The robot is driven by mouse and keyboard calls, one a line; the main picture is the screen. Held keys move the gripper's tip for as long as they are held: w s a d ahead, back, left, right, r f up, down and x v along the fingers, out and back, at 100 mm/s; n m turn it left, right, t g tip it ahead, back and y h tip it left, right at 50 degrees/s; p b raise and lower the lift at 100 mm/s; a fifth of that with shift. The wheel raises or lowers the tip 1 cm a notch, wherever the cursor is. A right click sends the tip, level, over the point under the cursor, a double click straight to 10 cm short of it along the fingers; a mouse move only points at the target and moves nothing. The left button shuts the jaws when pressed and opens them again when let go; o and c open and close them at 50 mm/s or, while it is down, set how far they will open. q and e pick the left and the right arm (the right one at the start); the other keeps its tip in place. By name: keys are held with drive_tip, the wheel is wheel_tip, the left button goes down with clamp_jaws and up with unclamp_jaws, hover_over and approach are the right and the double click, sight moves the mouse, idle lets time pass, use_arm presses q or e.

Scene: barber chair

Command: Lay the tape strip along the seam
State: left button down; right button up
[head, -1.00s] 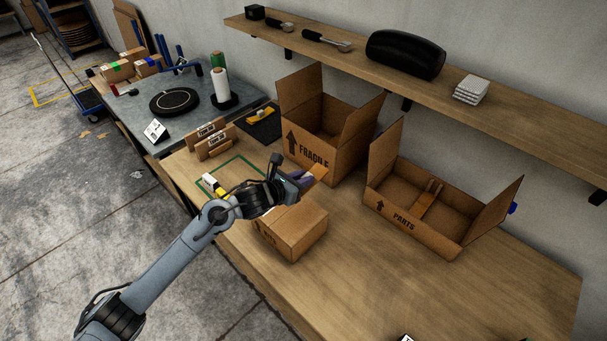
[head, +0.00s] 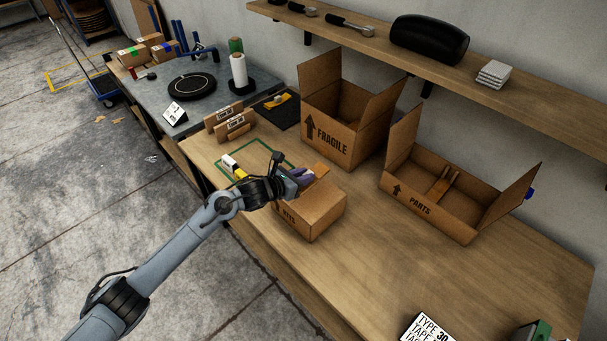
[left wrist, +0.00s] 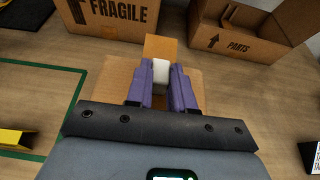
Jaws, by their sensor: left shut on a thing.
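A closed cardboard box (head: 322,220) stands on the wooden bench, its front lettering partly hidden by my arm; it also shows in the left wrist view (left wrist: 118,82). My left gripper (head: 303,177) is over the box's top. In the left wrist view its purple fingers (left wrist: 161,85) are shut on a white piece (left wrist: 160,72). A tan tape strip (left wrist: 161,47) extends beyond the fingertips, and shows in the head view too (head: 320,170). I cannot tell whether the strip touches the box. The seam under the gripper is hidden. My right gripper is not in view.
An open FRAGILE box (head: 345,140) stands behind the closed box, and an open PARTS box (head: 435,208) to its right. A green outline (head: 268,150) with a yellow-and-white item (head: 233,167) lies left. The bench's front right is mostly clear.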

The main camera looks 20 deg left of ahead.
use_arm(q)
wheel_tip(320, 180, down, 2)
drive_tip(key=shift+f+b, duration=0.2)
drive_tip(key=shift+b, duration=0.45)
drive_tip(key=shift+f+b, duration=1.1)
drive_tip(key=shift+f, duration=0.2)
drive_tip(key=c, duration=0.9)
unclamp_jaws()
drive_tip(key=shift+s, duration=0.1)
